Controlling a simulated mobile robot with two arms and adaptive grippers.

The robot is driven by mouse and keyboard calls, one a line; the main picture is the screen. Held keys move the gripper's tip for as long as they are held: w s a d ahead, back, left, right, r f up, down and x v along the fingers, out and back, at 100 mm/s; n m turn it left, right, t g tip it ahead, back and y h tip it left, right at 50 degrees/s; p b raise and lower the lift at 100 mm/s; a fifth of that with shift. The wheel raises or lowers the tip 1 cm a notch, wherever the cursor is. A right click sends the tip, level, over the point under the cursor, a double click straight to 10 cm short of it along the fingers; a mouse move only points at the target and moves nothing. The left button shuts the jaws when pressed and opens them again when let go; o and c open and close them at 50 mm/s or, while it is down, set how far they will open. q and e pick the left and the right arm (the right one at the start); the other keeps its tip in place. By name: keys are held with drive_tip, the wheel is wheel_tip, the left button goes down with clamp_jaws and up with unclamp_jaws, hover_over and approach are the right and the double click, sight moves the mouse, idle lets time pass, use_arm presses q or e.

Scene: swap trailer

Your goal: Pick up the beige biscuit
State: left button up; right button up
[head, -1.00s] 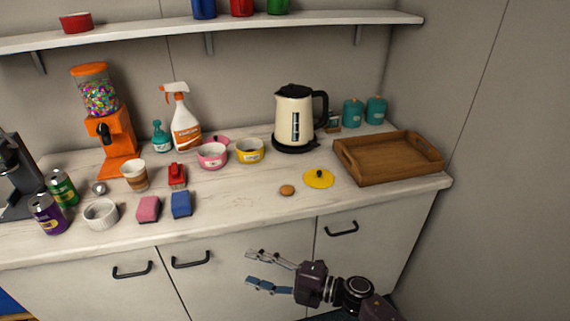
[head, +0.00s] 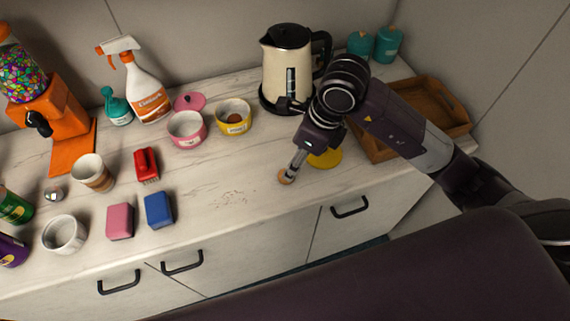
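The beige biscuit (head: 284,179) lies on the white counter (head: 215,225), near its front edge, and shows only in part at my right gripper's fingertips. My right gripper (head: 289,175) points down at the biscuit from above. Its fingers are seen nearly edge-on and overlap, so I cannot tell whether they are apart or closed on the biscuit. My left gripper is not in view.
A yellow lid (head: 328,158) lies just right of my fingers, partly hidden. A kettle (head: 287,65) and a wooden tray (head: 375,150) stand behind. The yellow bowl (head: 234,118) holds something brown. Crumbs (head: 232,197) lie left of the biscuit.

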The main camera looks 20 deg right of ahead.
drive_tip(key=f+p, duration=0.1)
drive_tip(key=a+f, duration=0.1)
drive_tip(key=shift+f+p, duration=0.35)
drive_tip(key=shift+f, duration=0.05)
drive_tip(key=x, duration=0.3)
drive_tip(key=shift+w+f+p, duration=0.1)
drive_tip(key=shift+w+p, duration=0.05)
drive_tip(key=shift+p, duration=0.2)
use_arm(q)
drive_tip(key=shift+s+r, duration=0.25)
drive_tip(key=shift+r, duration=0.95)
use_arm(e)
drive_tip(key=c, duration=0.9)
